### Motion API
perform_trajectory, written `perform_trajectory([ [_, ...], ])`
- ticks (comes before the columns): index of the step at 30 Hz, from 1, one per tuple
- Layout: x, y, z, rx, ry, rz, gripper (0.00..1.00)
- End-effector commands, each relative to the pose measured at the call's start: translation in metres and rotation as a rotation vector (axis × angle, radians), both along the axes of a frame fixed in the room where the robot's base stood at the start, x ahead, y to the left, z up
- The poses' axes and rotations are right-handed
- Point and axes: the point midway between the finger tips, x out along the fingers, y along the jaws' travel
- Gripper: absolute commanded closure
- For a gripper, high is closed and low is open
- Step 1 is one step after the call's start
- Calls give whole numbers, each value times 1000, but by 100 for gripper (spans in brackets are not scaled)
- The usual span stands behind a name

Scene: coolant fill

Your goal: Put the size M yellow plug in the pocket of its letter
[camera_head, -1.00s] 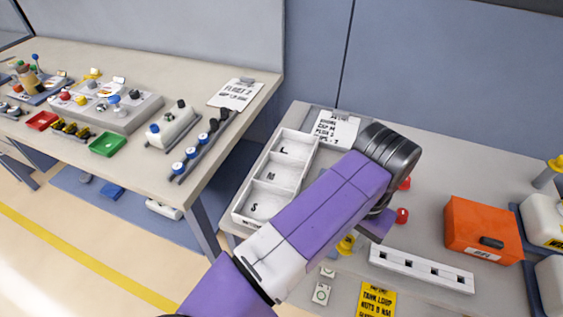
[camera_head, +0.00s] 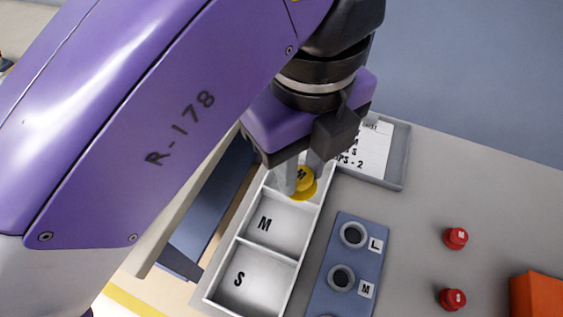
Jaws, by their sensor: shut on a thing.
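A yellow plug (camera_head: 303,188) marked M is between the fingers of my gripper (camera_head: 301,176). My gripper is shut on it and points down at the far end of the white tray (camera_head: 237,237). The tray has a row of pockets; the middle one (camera_head: 285,228) bears the letter M and the near one (camera_head: 254,282) the letter S. Both look empty. The plug appears over the far pocket, whose letter my gripper hides now; it read L in the earlier view. I cannot tell how high the plug is above the tray floor.
A blue plate (camera_head: 327,291) with ringed holes labelled L and M lies right of the tray. Two red plugs (camera_head: 456,238) (camera_head: 453,299) and an orange box (camera_head: 537,295) are farther right. A grey clipboard tray with a paper (camera_head: 366,149) lies behind.

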Motion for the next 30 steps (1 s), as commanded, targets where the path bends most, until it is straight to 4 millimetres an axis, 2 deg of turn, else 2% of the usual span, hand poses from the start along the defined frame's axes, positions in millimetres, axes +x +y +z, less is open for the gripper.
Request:
perform_trajectory([
  [5,-5,2,-8,-2,2,-59,100],
  [21,-5,2,-131,-2,2,-57,100],
  [24,-5,2,-145,0,2,-57,100],
  [30,-4,2,-157,-1,1,-57,100],
])
